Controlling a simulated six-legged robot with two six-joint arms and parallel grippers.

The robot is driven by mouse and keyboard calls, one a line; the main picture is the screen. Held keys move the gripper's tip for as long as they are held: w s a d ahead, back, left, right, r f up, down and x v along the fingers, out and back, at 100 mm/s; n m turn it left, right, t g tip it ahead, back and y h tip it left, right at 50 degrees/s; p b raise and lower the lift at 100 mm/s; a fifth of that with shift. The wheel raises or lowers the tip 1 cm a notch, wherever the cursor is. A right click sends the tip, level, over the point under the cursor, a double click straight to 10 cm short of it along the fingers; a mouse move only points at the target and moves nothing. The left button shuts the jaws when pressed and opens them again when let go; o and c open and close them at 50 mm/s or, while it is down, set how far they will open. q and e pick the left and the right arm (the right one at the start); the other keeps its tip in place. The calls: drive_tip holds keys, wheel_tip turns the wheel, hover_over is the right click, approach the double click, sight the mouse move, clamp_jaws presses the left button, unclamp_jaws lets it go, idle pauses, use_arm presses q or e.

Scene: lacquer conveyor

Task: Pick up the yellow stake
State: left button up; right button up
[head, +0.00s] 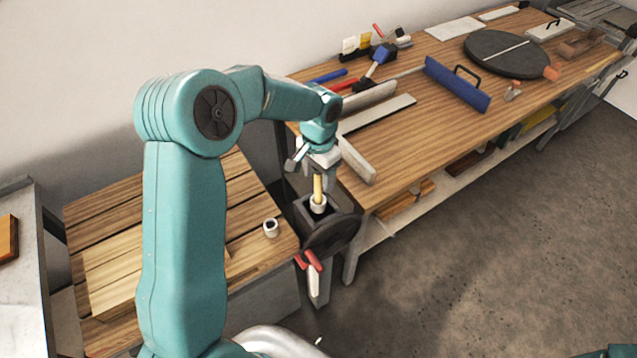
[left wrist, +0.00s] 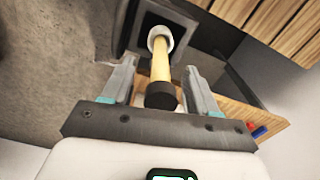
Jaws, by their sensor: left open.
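The yellow stake (head: 318,187) stands upright in a dark square holder (head: 335,218) between the two wooden tables. A white ring (head: 318,204) sits around its lower part. In the left wrist view the stake (left wrist: 160,68) has a dark end cap (left wrist: 161,96) facing the camera, and the white ring (left wrist: 160,37) is at its far end. My left gripper (head: 317,160) is just above the stake, pointing down. In the left wrist view its two fingers (left wrist: 160,80) are apart on either side of the stake, with gaps visible. My right gripper is not in view.
A second white ring (head: 271,228) stands on the low slatted table (head: 255,200). Red-handled parts (head: 309,261) hang below the holder. The long workbench (head: 400,140) carries pale bars, a blue float (head: 457,84) and a dark round plate (head: 508,52). Open floor lies right.

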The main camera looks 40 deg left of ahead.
use_arm(q)
drive_tip(key=shift+s, duration=0.15)
drive_tip(key=shift+w, duration=0.2)
clamp_jaws()
drive_tip(key=shift+s, duration=0.15)
